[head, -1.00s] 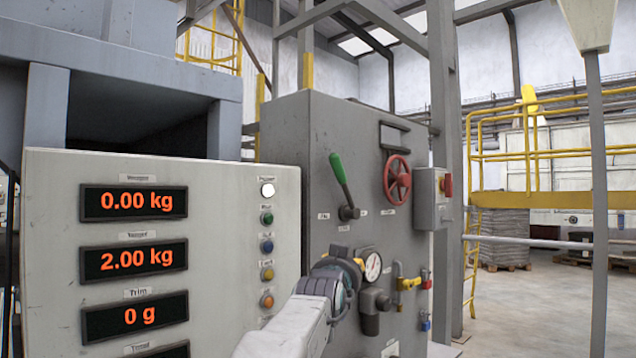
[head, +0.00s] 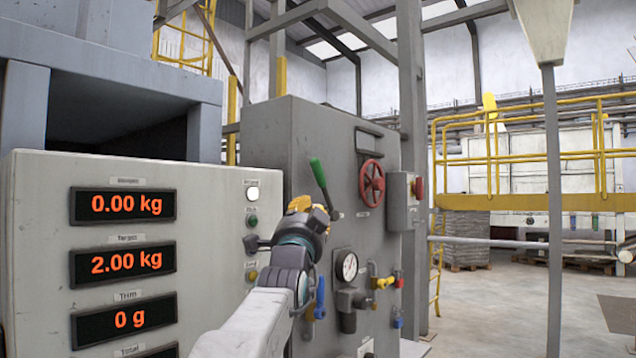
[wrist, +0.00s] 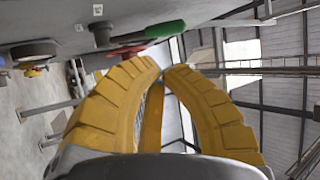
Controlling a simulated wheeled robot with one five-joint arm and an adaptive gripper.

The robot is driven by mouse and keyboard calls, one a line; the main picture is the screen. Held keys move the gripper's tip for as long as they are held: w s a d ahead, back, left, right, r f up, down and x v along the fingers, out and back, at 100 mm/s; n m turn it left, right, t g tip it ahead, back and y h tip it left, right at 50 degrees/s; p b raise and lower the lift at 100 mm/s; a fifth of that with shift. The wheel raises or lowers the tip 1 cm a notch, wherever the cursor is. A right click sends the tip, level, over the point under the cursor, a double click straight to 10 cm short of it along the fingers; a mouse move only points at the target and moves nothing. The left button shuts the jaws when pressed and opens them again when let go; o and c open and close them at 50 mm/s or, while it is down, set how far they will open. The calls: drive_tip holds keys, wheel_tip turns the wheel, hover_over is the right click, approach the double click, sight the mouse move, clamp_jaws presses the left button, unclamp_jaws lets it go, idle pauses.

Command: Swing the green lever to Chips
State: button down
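The green lever (head: 318,172) is on the grey cabinet's front. Its handle points up and slightly left from a dark pivot. In the wrist view the green lever (wrist: 165,29) lies above the fingertips, apart from them.
A red handwheel (head: 372,183) is right of the lever. A gauge (head: 346,266) and yellow valve (head: 382,282) sit below. A display panel (head: 40,250) with buttons stands close on the left. Open floor lies to the right.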

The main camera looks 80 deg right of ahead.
drive_tip(key=shift+m, duration=0.4)
drive_tip(key=p, duration=0.9)
approach(319, 178)
drive_tip(key=x, duration=0.4)
drive_tip(key=p+x, duration=0.4)
drive_tip(key=p, duration=0.1)
drive_tip(key=shift+d, duration=0.1)
